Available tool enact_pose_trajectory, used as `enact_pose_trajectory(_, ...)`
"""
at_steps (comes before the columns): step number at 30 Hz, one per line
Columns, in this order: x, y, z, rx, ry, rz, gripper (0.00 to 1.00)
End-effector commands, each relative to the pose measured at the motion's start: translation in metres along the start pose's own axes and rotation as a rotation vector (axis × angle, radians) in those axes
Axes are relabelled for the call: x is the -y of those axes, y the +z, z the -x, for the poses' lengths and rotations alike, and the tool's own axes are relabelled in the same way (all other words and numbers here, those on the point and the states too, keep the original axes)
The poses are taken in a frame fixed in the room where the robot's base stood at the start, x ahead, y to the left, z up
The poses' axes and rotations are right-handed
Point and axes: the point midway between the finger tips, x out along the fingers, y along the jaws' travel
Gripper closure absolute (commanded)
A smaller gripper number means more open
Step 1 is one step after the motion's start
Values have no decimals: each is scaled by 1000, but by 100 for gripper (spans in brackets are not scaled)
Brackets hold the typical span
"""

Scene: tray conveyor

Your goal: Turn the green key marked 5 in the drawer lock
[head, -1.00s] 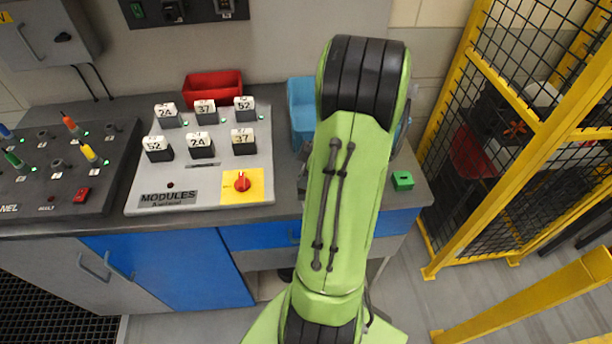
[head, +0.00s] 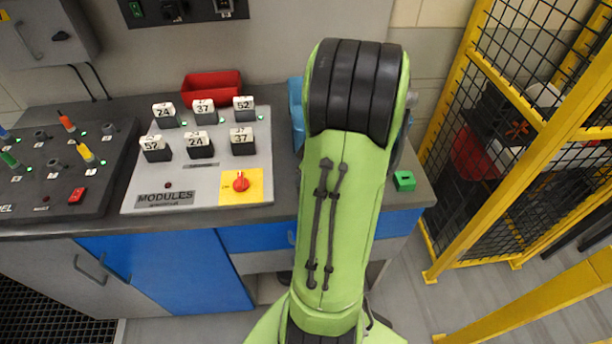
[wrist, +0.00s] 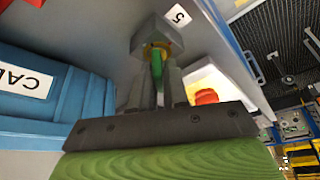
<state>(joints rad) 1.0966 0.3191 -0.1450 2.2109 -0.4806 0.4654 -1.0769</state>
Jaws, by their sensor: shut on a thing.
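In the wrist view my gripper (wrist: 157,82) is shut on the green key (wrist: 157,66), which shows as a narrow green strip between the fingers. The key points at the brass-coloured ring of the drawer lock (wrist: 151,32), a grey block on a grey face. The key's tip appears to be in the lock, but the fingers hide part of it. A white label marked 5 (wrist: 178,15) is beside the lock. In the head view my own arm hides the gripper, key and lock.
A blue bin (wrist: 38,92) with a white label is close on the left in the wrist view. The bench carries a modules panel (head: 225,180) with a red knob (head: 240,182), a red bin (head: 212,86) and a small green block (head: 404,181). A yellow-framed cage (head: 500,140) stands right.

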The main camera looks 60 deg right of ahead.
Motion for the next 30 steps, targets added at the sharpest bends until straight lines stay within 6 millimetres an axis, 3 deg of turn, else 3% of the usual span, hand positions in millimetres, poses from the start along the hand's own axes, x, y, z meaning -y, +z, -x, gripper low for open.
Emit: enact_pose_trajectory(30, 0, 0, -1, 1, 162, -393, 100)
